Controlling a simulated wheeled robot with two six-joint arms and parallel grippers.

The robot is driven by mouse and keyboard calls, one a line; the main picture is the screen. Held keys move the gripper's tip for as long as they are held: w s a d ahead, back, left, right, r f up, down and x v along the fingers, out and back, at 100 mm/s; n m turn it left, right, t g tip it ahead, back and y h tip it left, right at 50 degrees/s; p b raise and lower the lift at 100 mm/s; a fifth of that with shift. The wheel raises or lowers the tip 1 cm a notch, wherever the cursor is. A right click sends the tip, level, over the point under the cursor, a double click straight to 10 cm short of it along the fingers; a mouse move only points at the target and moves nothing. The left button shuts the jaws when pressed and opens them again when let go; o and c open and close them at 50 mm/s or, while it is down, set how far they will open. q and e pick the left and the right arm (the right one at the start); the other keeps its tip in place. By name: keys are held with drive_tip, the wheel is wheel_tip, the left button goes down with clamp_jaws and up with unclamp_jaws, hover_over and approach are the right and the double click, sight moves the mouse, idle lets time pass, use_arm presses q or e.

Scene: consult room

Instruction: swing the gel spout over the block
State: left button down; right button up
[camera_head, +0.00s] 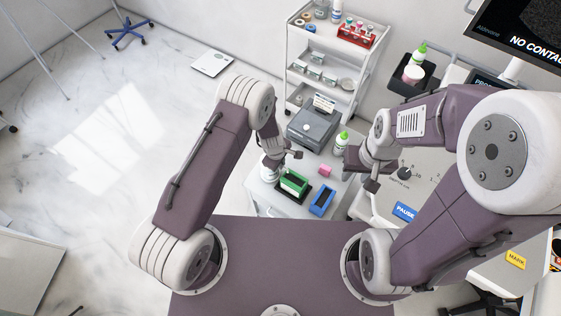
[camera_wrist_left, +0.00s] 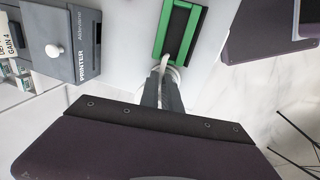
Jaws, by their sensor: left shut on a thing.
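A white round gel dispenser (camera_head: 271,166) stands on the white cart top, left of the green tray (camera_head: 293,182). In the left wrist view its pale spout (camera_wrist_left: 162,63) shows just past my fingertips and points to the near edge of the green tray (camera_wrist_left: 157,48). My left gripper (camera_wrist_left: 164,84) is shut on the spout; in the head view the left gripper (camera_head: 272,152) is partly hidden by its own wrist.
A blue tray (camera_head: 321,200) lies beside the green one. A green-capped bottle (camera_head: 341,143) and a grey printer (camera_head: 313,126) stand behind. A console (camera_head: 425,170) is at right and a shelf trolley (camera_head: 327,60) at the back.

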use_arm(q)
drive_tip(key=shift+w, duration=0.1)
drive_tip(key=c, duration=1.6)
unclamp_jaws()
drive_tip(key=shift+o, duration=0.2)
wheel_tip(320, 180, up, 9)
drive_tip(key=s+p, duration=0.1)
drive_tip(key=p, duration=0.2)
drive_tip(key=shift+s+a, duration=0.3)
drive_tip(key=shift+a, duration=0.15)
